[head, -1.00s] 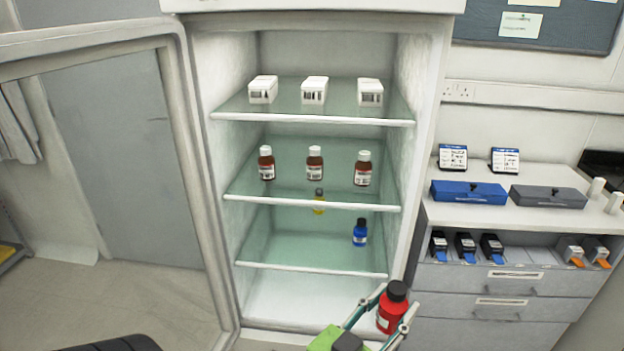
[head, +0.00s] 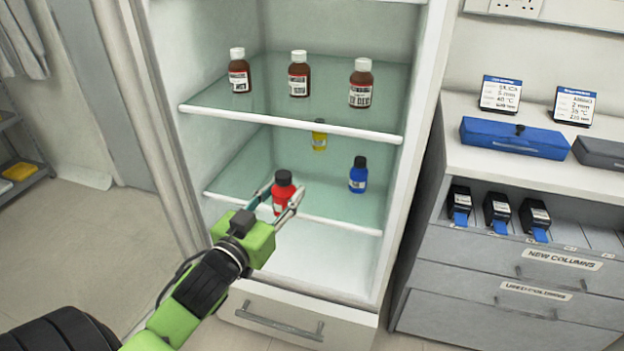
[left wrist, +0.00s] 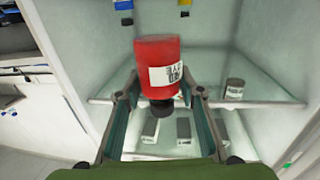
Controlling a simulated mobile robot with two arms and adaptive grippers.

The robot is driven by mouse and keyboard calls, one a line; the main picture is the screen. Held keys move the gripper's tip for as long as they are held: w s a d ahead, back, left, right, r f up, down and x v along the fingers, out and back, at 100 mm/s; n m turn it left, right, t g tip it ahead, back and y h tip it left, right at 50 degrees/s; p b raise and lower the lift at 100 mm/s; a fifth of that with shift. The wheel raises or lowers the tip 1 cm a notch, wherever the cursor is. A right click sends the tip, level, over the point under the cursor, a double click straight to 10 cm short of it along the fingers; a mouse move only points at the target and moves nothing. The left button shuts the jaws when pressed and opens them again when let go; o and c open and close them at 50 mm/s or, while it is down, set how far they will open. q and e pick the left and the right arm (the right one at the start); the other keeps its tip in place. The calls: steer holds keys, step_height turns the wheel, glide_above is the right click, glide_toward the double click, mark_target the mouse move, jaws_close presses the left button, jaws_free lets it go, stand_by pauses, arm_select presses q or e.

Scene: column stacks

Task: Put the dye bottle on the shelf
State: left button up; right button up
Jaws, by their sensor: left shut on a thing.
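The red dye bottle (head: 281,198) with a black cap is held upright between the fingers of my left gripper (head: 284,194) at the front edge of the lower glass shelf (head: 345,226). I cannot tell if its base touches the shelf. In the left wrist view the red bottle (left wrist: 157,58) appears upside down, its white label showing, between the fingers (left wrist: 160,95). A yellow bottle (head: 319,138) stands at the back of that shelf, and a blue bottle (head: 358,178) stands to the right. My right gripper is not in view.
Brown bottles (head: 299,75) stand on the shelf above (head: 290,122). The cabinet's right wall (head: 405,150) and its open door at left flank the opening. A counter (head: 460,90) with boxes and drawers stands at right. The lower shelf's left side is clear.

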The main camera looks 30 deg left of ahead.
arm_select(q)
steer(key=w+a+f+b, duration=0.1)
steer(key=w+a+b, duration=0.3)
steer(key=w, duration=0.6)
steer(key=w+a+f+b, duration=0.15)
steer(key=w+a, duration=0.35)
steer(key=w, duration=0.5)
steer(key=shift+w+f+b, duration=0.2)
steer(key=shift+f+b, duration=0.6)
steer(key=shift+f, duration=0.95)
steer(key=shift+w+f+b, duration=0.15)
steer(key=shift+f+b, duration=0.65)
steer(key=shift+f, duration=0.95)
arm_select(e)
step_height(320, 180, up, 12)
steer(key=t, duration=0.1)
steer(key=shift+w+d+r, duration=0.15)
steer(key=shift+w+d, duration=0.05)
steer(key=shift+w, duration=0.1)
arm_select(q)
steer(key=shift+f, duration=0.15)
steer(key=o, duration=1.2)
steer(key=shift+o, duration=0.2)
steer(key=shift+s, duration=0.15)
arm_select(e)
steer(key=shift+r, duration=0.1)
